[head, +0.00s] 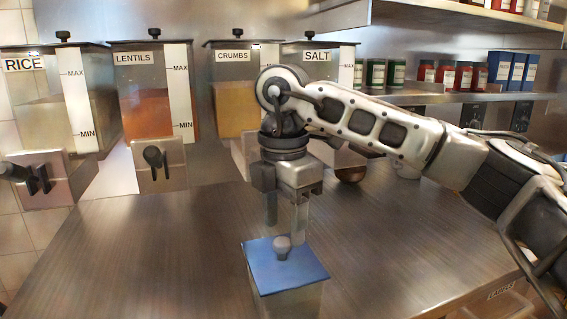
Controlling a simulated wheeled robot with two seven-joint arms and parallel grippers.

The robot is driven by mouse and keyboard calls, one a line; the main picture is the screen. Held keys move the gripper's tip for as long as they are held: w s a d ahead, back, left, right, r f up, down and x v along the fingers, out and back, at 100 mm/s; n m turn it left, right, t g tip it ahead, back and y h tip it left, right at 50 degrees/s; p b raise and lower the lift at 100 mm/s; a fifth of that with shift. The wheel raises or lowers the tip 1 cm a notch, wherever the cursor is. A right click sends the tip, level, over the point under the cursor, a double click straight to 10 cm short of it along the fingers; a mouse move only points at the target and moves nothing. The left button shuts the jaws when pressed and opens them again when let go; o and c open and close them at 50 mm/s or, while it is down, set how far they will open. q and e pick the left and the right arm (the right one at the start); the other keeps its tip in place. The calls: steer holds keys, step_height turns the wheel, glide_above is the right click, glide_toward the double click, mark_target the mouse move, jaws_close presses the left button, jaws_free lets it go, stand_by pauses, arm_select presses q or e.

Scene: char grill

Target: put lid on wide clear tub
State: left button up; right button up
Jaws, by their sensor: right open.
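The wide clear tub (293,302) stands on the counter at the bottom centre, its lower part cut off by the frame edge. The blue lid (262,266) with a grey knob (282,246) lies across the top of the tub. It looks level, but I cannot tell whether it is fully seated. My right gripper (284,226) points down just above and behind the lid. Its two fingers are apart, with nothing visible between them, and the knob shows in front of them, free. My left gripper is not in view.
Dispensers labelled rice (40,95), lentils (150,100), crumbs (233,95) and salt line the back. A dark round bowl (350,174) and a light cup (407,170) stand behind my right arm. The metal counter (150,245) is clear left of the tub.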

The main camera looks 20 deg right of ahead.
arm_select(q)
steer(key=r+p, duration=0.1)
steer(key=p, duration=0.1)
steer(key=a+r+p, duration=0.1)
steer(key=p, duration=0.2)
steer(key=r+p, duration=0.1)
steer(key=p, duration=0.2)
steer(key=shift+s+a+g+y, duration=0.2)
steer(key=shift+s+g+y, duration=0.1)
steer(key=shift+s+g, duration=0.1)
arm_select(e)
step_height(320, 180, up, 20)
steer(key=shift+f, duration=0.1)
